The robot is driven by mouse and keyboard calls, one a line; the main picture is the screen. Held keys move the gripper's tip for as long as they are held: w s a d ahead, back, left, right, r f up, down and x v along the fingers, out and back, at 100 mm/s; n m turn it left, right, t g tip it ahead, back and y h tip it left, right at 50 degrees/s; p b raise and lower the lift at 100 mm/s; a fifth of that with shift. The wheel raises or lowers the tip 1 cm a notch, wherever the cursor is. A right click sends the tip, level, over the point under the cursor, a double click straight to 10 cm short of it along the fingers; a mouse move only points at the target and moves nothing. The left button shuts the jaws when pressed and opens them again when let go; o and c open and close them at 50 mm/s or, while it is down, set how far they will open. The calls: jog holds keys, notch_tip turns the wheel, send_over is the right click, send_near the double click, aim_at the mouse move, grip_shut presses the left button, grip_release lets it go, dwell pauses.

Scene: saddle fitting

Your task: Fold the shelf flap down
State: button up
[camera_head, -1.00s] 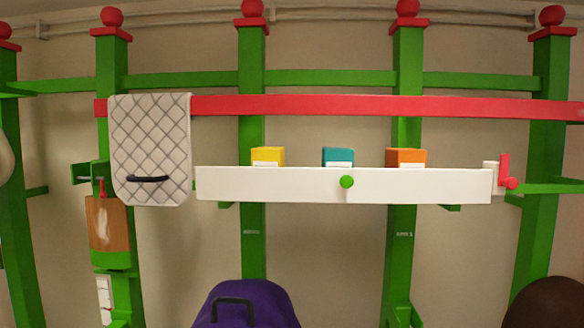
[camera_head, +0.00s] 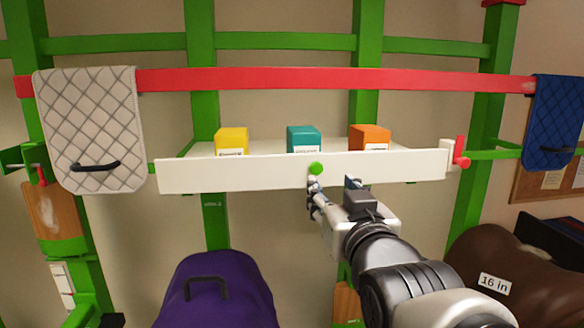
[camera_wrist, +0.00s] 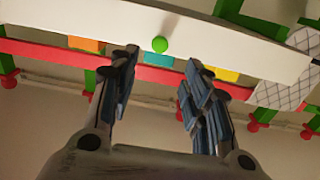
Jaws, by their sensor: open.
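The shelf flap (camera_head: 240,173) is a long white board standing upright along the shelf's front. A round green knob (camera_head: 316,168) sits at its middle. At its right end is a red latch handle (camera_head: 460,152). My gripper (camera_head: 334,184) is open and empty, just in front of and slightly below the flap, near the knob. In the wrist view the flap (camera_wrist: 215,38) crosses the top, and the green knob (camera_wrist: 160,44) lies just beyond and between my open fingertips (camera_wrist: 157,70). I see no clear contact between the fingers and the knob.
Yellow (camera_head: 231,140), teal (camera_head: 303,138) and orange (camera_head: 370,137) boxes stand behind the flap. A quilted pad (camera_head: 90,120) hangs from the red rail (camera_head: 260,79) at left, a blue pad (camera_head: 553,120) at right.

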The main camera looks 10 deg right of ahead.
aim_at(317, 170)
jog(key=w+p, duration=0.2)
jog(key=w, duration=0.9)
grip_shut()
dwell(0.5)
